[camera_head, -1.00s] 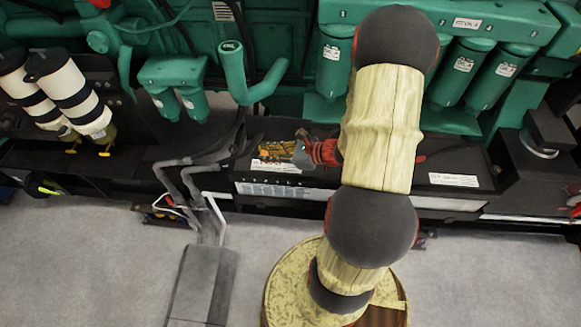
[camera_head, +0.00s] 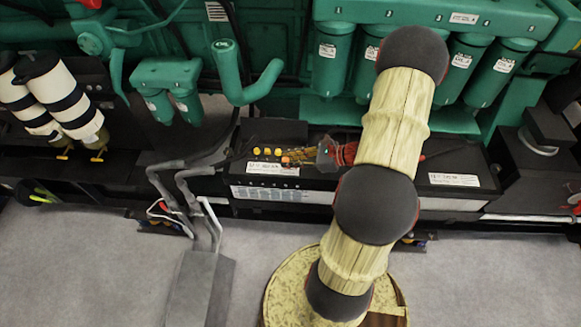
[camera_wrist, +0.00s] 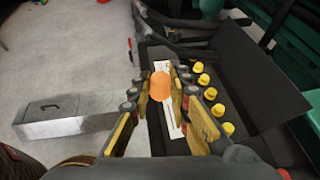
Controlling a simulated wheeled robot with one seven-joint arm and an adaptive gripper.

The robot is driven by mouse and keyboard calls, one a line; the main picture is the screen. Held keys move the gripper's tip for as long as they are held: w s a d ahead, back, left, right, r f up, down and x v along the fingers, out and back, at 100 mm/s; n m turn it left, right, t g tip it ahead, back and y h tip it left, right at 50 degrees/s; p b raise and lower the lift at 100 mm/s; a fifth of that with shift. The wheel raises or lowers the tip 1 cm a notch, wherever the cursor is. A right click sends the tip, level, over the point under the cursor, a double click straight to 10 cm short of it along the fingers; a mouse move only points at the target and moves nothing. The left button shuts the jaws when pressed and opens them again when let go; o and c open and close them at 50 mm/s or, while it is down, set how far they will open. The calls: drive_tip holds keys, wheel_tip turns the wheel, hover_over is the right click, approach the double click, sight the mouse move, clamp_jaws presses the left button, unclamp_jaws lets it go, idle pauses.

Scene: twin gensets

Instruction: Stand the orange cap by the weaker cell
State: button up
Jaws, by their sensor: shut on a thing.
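The orange cap (camera_wrist: 160,86) is between my fingertips in the wrist view. In the head view the cap (camera_head: 286,161) shows as a small orange spot at the left end of my gripper (camera_head: 303,159). My gripper (camera_wrist: 162,84) is shut on the cap, over the front part of the black battery top (camera_wrist: 237,72). I cannot tell whether the cap touches that top. A row of several yellow caps (camera_wrist: 210,93) runs along the battery, to the right of my fingers in the wrist view. Nothing visible tells me which cell is weaker.
A white label (camera_head: 272,168) lies on the battery's front edge. Grey cables (camera_head: 185,180) rise close to its left end. Green engine parts with canisters (camera_head: 330,65) stand behind. A grey box (camera_wrist: 54,118) stands on the floor in front, where the floor is mostly clear.

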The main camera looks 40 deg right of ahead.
drive_tip(key=b, duration=0.1)
hover_over(291, 170)
drive_tip(key=f, duration=0.4)
drive_tip(key=shift+s+a+f, duration=0.15)
drive_tip(key=shift+a, duration=0.15)
drive_tip(key=shift+w+d+f+b, duration=0.15)
drive_tip(key=shift+f+b, duration=0.35)
drive_tip(key=shift+f, duration=0.4)
drive_tip(key=shift+w+d+f+b, duration=0.1)
drive_tip(key=shift+f+b, duration=0.4)
drive_tip(key=shift+f, duration=0.35)
drive_tip(key=shift+f, duration=0.2)
drive_tip(key=o, duration=0.9)
drive_tip(key=shift+o, duration=0.3)
drive_tip(key=shift+r, duration=0.15)
